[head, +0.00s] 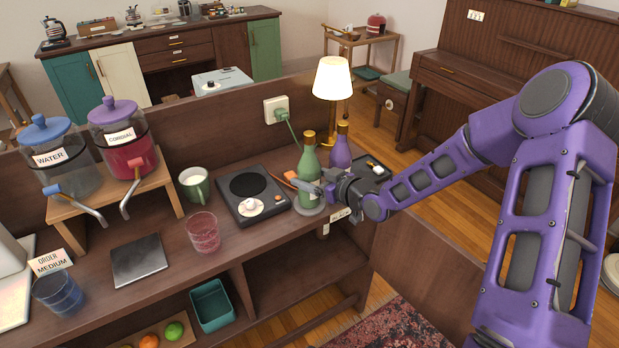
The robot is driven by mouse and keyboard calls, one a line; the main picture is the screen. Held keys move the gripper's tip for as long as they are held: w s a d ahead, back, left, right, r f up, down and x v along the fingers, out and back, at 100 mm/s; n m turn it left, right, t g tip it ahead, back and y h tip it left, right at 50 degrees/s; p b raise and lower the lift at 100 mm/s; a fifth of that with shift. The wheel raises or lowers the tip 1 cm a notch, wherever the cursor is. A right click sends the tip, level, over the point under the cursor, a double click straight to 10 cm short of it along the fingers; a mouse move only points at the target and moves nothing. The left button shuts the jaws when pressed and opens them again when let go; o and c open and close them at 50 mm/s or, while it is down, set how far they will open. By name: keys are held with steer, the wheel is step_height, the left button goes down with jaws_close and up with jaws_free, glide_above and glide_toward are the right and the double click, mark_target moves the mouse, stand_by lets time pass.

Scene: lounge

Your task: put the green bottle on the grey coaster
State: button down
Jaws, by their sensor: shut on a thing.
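The green bottle (308,164) with a gold cap stands upright near the right end of the counter, in front of a purple bottle. My gripper (316,189) reaches in from the right and is shut on the green bottle's body. A round grey coaster (312,210) shows directly under the bottle's base, its rim visible around it. I cannot tell whether the base rests on the coaster or is slightly above it. My fingers hide part of the bottle's right side.
The purple bottle (340,148) and a lit lamp (332,82) stand close behind. A black hot plate (252,196) is left of the coaster, with a green mug (194,184) and a pink glass (204,234) farther left. A dark square slab (139,260) lies on the counter.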

steer(key=shift+f, duration=0.15)
jaws_free()
steer(key=shift+r, duration=0.35)
steer(key=p+v, duration=0.1)
steer(key=v, duration=1.1)
steer(key=shift+d+f, duration=0.1)
